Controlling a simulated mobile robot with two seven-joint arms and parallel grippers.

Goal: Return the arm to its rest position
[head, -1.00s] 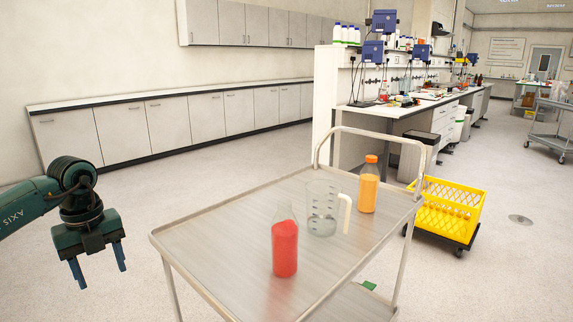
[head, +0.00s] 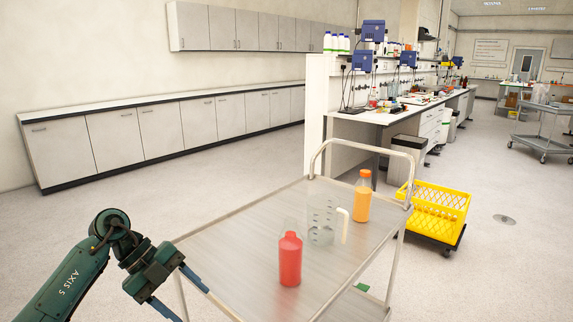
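My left gripper (head: 190,299) is at the lower left of the head view, beside the near left edge of the metal cart (head: 240,235). Its two fingers are spread apart with nothing between them. The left arm comes in from the bottom left corner. My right gripper is out of view. All three are upright and apart from the gripper.
A yellow crate (head: 437,212) on a dark dolly stands on the floor right of the cart. A lab bench (head: 385,118) with bottles and equipment is behind. Low cabinets (head: 160,130) line the left wall. The floor between cabinets and cart is clear.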

